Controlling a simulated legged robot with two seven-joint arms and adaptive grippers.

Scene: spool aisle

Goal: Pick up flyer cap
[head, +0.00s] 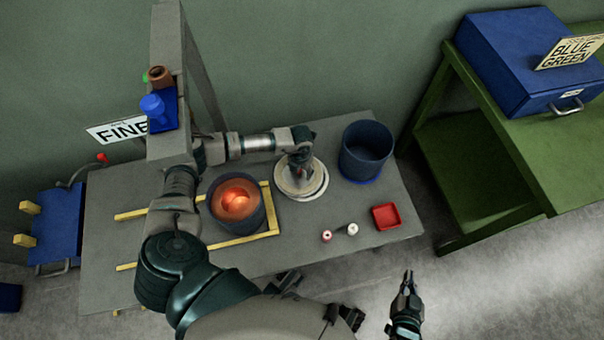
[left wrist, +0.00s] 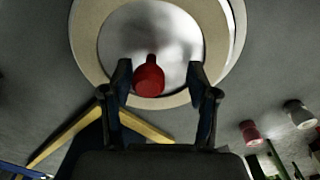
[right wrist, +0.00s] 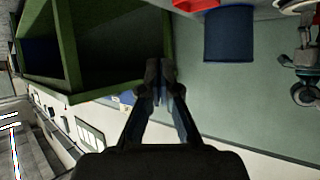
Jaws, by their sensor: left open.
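The flyer cap is a round, pale disc (head: 313,188) with a shiny centre, lying on the grey bench. In the left wrist view its tan rim (left wrist: 88,45) and a red knob (left wrist: 149,80) at its middle show. My left gripper (head: 299,172) is above the cap, pointing down. In the left wrist view the left gripper (left wrist: 158,70) is open, with one finger on each side of the red knob and gaps between. My right gripper (head: 408,280) is empty, off the bench's front right, its fingertips together in the right wrist view (right wrist: 160,72).
A dark pot (head: 223,215) with glowing orange contents stands left of the cap, inside a yellow bench marking. A dark blue bin (head: 366,155) stands right. Two small spools (head: 327,236) and a red tray (head: 385,216) lie in front. A green table (head: 530,170) stands right.

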